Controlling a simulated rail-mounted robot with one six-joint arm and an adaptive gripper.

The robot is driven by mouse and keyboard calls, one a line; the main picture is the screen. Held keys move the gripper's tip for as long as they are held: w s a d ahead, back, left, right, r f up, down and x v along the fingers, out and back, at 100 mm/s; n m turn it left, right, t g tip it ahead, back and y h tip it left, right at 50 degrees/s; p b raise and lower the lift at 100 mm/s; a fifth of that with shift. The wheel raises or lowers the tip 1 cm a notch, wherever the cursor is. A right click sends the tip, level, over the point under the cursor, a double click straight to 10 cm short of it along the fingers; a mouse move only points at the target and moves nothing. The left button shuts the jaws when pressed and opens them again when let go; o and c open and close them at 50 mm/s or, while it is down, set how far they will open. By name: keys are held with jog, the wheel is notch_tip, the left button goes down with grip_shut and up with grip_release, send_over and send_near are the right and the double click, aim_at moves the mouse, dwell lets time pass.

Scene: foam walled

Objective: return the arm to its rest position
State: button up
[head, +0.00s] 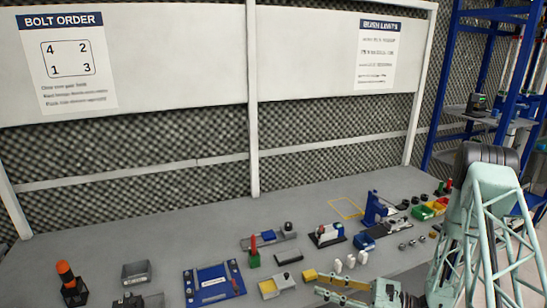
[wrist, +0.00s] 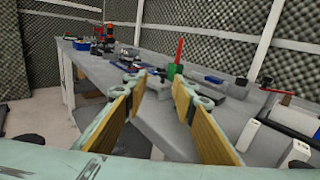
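My arm (head: 478,220) is a pale green lattice link with a dark joint at its top, at the right of the head view. My gripper (head: 322,283) reaches left from it, low over the front part of the bench. In the wrist view my gripper (wrist: 158,80) has its two yellow-padded fingers spread apart, with nothing between them. The grey bench (head: 120,247) runs across the head view. In the wrist view the bench top (wrist: 215,112) lies beyond and to the right of the fingers. The lower part of my arm is cut off by the frame.
Near the gripper are several small white pieces (head: 350,262) and a yellow block (head: 310,275). A red-and-green piece (head: 253,250), a blue plate (head: 214,284) and a blue press (head: 375,208) stand on the bench. A blue rack (head: 440,100) stands at right. The bench's back left is clear.

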jog(key=s+a+r+n+g+h, duration=0.2)
jog(key=s+a+r+n+g, duration=0.15)
jog(key=s+r, duration=0.45)
jog(key=s+a+r+n+g+h+b, duration=0.1)
jog(key=s+a+r+n+g+h, duration=0.3)
jog(key=r, duration=0.6)
jog(key=s+a+r+n+g, duration=0.1)
jog(key=s+r+n+g, duration=0.2)
jog(key=s+r+n, duration=0.45)
jog(key=s+d+r+n+t+h, duration=0.2)
jog(key=s+d+r+h, duration=0.1)
jog(key=s+r, duration=0.2)
jog(key=s+d+r+n+t+h+b, duration=0.1)
jog(key=s+d+r+n+t+h, duration=0.1)
jog(key=s, duration=0.6)
jog(key=s+d+r+n+t+h, duration=0.3)
jog(key=s+d+r+h, duration=0.2)
jog(key=s+d+r, duration=0.1)
jog(key=shift+s+d+r+h, duration=0.2)
jog(key=shift+s+r+h, duration=0.1)
jog(key=shift+s+r, duration=0.65)
jog(key=shift+w+r+t, duration=0.15)
jog(key=shift+t, duration=0.1)
dwell(2.3)
